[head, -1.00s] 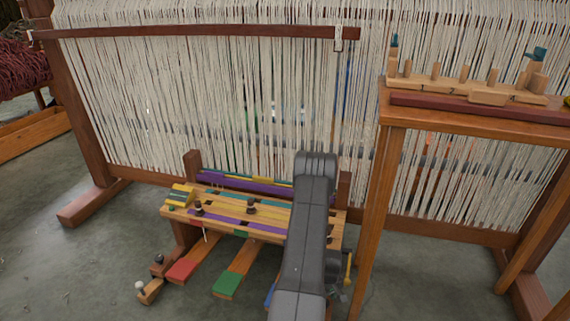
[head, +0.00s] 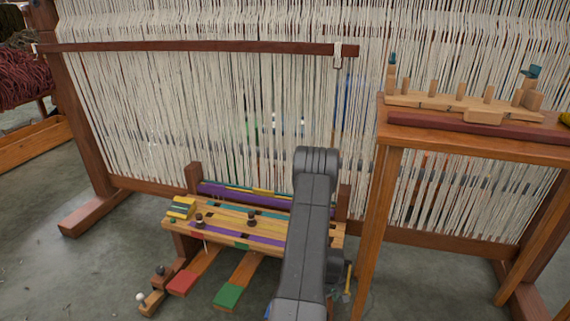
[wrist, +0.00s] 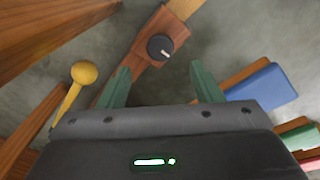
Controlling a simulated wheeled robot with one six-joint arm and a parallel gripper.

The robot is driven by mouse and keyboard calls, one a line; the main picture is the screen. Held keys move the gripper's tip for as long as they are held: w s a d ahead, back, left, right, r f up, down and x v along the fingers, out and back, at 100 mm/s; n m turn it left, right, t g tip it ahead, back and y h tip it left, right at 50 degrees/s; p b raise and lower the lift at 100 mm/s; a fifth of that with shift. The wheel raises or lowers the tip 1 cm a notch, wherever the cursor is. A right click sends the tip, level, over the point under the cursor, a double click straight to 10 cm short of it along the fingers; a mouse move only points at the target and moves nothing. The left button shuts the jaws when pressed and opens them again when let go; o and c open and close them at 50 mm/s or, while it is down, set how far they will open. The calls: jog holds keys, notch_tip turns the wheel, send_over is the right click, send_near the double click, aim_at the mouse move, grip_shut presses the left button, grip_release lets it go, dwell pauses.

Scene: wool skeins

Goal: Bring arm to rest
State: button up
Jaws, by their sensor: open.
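My gripper (wrist: 160,85) shows in the wrist view with its two green fingers apart and nothing between them. It points down toward the floor and a wooden piece with a black knob (wrist: 160,47), which lies beyond the fingertips. A yellow ball-ended lever (wrist: 84,73) is just left of the left finger, and a blue pedal (wrist: 262,88) is to the right. In the head view my grey arm hangs in front of the right part of the low wooden bench (head: 180,222); the gripper itself is hidden there.
A tall loom with white warp threads (head: 200,110) stands behind. A wooden stand (head: 395,150) with a pegged block (head: 440,103) is close on the right. Red (head: 182,284) and green (head: 228,296) pedals jut out from the bench. Open floor lies at the left front.

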notch_tip(320, 180, up, 6)
jog(key=p, duration=0.2)
notch_tip(320, 180, down, 14)
jog(key=b, duration=0.6)
jog(key=shift+f, duration=0.2)
jog(key=shift+r+m, duration=0.4)
jog(key=m+p, duration=0.1)
jog(key=m, duration=0.3)
jog(key=shift+r, duration=0.1)
jog(key=m+p, duration=0.1)
jog(key=m, duration=0.3)
jog(key=shift+m+p, duration=0.3)
jog(key=shift+p, duration=0.1)
jog(key=m+p, duration=0.2)
jog(key=m, duration=0.2)
jog(key=shift+m, duration=0.3)
jog(key=shift+m+p, duration=0.95)
jog(key=shift+m, duration=0.95)
